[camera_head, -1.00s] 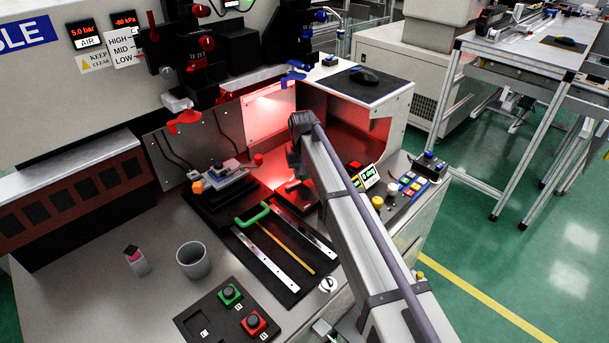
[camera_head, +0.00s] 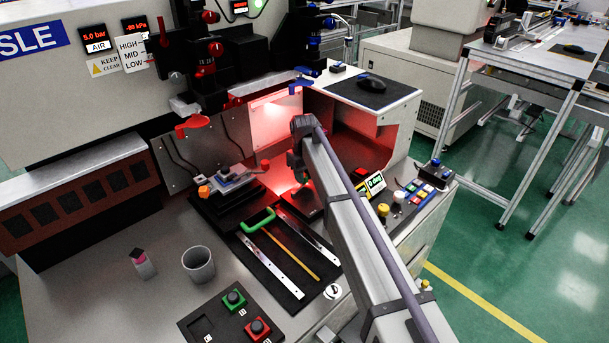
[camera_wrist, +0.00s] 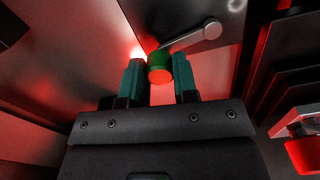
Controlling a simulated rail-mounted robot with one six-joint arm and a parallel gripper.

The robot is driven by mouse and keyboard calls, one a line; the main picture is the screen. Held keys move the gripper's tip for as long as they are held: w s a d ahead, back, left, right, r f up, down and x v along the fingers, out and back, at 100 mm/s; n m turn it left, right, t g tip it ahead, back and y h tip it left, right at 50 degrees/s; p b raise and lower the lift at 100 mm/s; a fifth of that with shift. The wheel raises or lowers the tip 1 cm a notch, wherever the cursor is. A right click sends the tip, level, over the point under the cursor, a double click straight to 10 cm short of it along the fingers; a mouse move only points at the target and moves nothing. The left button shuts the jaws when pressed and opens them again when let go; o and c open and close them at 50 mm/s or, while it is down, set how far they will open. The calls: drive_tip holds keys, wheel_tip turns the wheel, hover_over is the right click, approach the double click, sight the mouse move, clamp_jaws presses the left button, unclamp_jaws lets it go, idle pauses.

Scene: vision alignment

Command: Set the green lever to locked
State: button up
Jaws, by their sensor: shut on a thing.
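The green lever shows in the wrist view as a green round knob (camera_wrist: 158,67) on a grey metal arm (camera_wrist: 190,39). The arm runs up and right from the knob to a pivot on a metal plate. My gripper (camera_wrist: 159,82) has its two dark teal fingers on either side of the knob and is shut on it. The underside of the knob glows red in the light. In the head view, my own arm stands in front of the red-lit bay, and the lever cannot be made out there. Any lock marking is not readable.
The red-lit bay's metal walls (camera_head: 270,117) stand close around my gripper. A red part (camera_wrist: 302,155) hangs at lower right in the wrist view.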

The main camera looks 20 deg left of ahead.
drive_tip(key=o, duration=0.9)
wheel_tip(320, 180, up, 11)
drive_tip(key=p, duration=1)
drive_tip(key=shift+f+p, duration=0.1)
drive_tip(key=shift+p, duration=0.3)
